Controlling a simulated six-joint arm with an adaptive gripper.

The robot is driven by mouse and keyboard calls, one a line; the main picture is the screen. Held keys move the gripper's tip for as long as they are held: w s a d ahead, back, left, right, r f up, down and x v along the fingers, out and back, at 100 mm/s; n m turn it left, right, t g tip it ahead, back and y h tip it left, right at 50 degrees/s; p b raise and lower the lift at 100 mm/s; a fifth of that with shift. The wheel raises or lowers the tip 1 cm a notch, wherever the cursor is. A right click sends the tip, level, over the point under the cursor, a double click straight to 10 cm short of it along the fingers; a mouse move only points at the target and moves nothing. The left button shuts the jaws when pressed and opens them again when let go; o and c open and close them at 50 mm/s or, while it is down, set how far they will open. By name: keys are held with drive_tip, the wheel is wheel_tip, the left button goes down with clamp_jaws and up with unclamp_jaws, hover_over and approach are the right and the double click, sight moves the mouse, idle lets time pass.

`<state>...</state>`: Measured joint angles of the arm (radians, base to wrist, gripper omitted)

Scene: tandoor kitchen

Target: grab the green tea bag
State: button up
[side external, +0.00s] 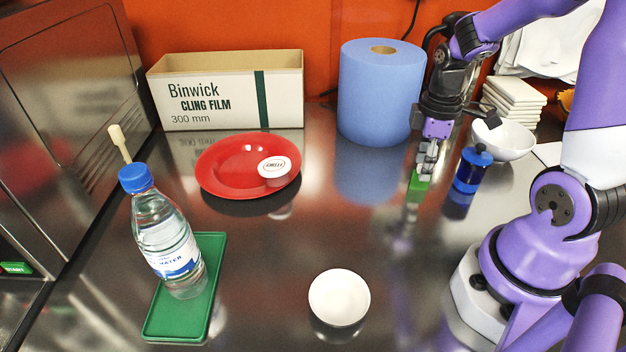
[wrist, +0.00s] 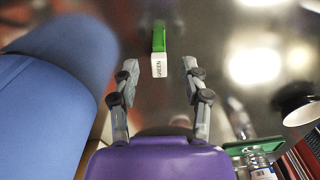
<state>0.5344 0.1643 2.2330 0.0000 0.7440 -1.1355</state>
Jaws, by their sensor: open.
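The green tea bag (wrist: 159,52) is a small green packet with a white end marked "GREEN". In the wrist view it lies on the steel counter at the top middle, just beyond and between my fingertips. In the side external view its green part (side external: 417,184) shows right below my gripper (side external: 428,158). My gripper also shows in the wrist view (wrist: 158,70), with its two fingers apart and nothing between them. I cannot tell from these views whether a fingertip touches the tea bag.
A blue paper roll (side external: 380,95) stands left of my gripper. A blue-capped jar (side external: 470,172) and a white bowl (side external: 503,139) are close on the right. A red plate (side external: 215,176), a water bottle (side external: 163,230) on a green tray (side external: 168,322) and a white bowl (side external: 339,298) stand farther off.

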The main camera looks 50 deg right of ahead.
sight(414, 183)
wheel_tip(414, 183, down, 4)
drive_tip(key=shift+s+d+r, duration=0.1)
drive_tip(key=c, duration=0.8)
drive_tip(key=shift+c, duration=0.2)
drive_tip(key=shift+r, duration=0.15)
